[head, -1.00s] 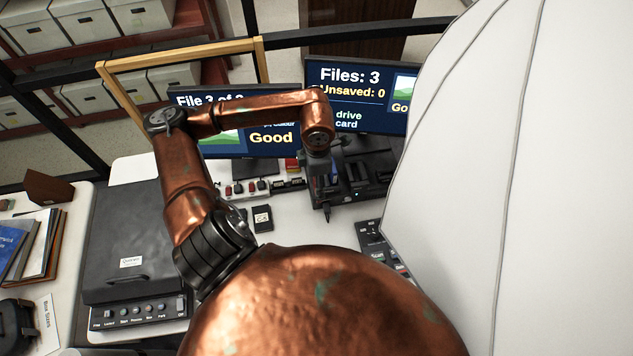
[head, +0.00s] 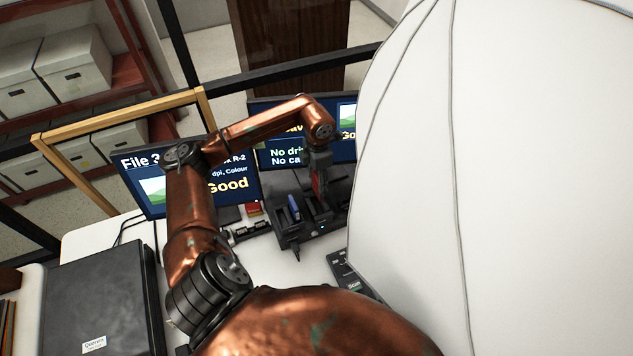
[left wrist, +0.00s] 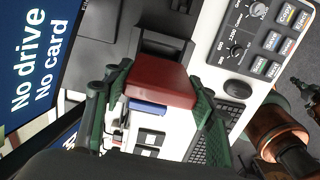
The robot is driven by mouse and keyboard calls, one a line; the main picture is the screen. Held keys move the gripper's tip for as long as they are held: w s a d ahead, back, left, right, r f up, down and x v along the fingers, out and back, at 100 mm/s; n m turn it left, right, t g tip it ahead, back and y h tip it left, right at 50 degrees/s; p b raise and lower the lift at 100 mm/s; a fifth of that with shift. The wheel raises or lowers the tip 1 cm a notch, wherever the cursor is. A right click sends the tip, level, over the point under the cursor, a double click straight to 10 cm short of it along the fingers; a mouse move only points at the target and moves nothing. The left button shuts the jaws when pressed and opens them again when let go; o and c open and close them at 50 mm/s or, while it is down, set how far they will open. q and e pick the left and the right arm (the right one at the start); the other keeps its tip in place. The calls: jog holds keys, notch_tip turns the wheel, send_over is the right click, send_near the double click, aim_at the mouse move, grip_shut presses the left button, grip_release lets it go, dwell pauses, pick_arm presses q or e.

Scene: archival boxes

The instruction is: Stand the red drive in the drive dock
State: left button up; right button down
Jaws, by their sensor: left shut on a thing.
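My left gripper (head: 318,168) is shut on the red drive (head: 320,184), above the dark drive dock (head: 284,232). In the left wrist view the red drive (left wrist: 160,82) sits between the green fingers (left wrist: 158,96), its broad face towards the camera. The dark dock body (left wrist: 160,42) shows beyond it. I cannot tell whether the drive's lower edge touches the dock. A blue drive (head: 294,208) stands in the dock to the left of the red one.
A button panel (left wrist: 258,40) lies beside the dock. A black scanner (head: 95,300) takes up the left front. A wooden frame (head: 120,117) stands at the back left.

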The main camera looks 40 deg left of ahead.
aim_at(317, 195)
pick_arm(q)
jog(key=shift+f+b, duration=1.05)
jog(key=shift+f, duration=1.25)
jog(key=shift+f+b, duration=1.1)
jog(key=shift+f, duration=0.7)
jog(key=shift+f+b, duration=0.95)
jog(key=shift+f, duration=0.1)
jog(key=o, duration=1.4)
